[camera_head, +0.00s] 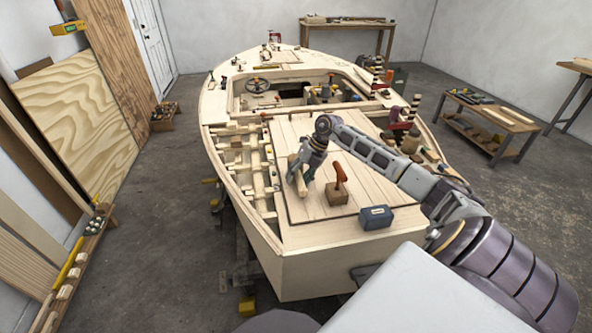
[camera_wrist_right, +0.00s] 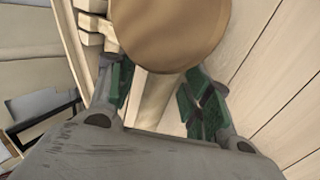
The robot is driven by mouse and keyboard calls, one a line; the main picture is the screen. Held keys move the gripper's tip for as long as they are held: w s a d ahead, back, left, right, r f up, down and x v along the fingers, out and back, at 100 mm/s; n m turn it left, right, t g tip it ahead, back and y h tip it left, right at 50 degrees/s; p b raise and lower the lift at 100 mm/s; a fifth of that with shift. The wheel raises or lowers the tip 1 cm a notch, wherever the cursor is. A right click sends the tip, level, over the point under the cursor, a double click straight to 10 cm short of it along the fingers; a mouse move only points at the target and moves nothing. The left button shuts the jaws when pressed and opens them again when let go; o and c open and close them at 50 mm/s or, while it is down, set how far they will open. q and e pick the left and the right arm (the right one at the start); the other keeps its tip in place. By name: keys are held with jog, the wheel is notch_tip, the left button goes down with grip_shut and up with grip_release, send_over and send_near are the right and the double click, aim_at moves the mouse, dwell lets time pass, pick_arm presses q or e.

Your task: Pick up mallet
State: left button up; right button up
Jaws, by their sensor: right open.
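The mallet (camera_head: 302,188) is pale wood and stands out against the plywood deck, partly hidden by my right gripper (camera_head: 299,175). In the right wrist view, the mallet (camera_wrist_right: 170,32) shows a round tan head end close to the camera, with a pale handle below it. My right gripper (camera_wrist_right: 160,95) has its green-padded fingers apart on either side of the handle. I cannot tell whether either pad touches it. My left gripper is not in view.
A brown block with a red handle (camera_head: 338,190) stands on the deck just right of the gripper. A blue-grey box (camera_head: 376,217) sits near the deck's front right edge. Open hull framing (camera_head: 258,170) lies left of the deck panel.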

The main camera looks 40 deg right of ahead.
aim_at(298, 173)
grip_shut()
dwell(0.4)
jog(key=shift+r, duration=0.15)
jog(key=shift+r, duration=4.95)
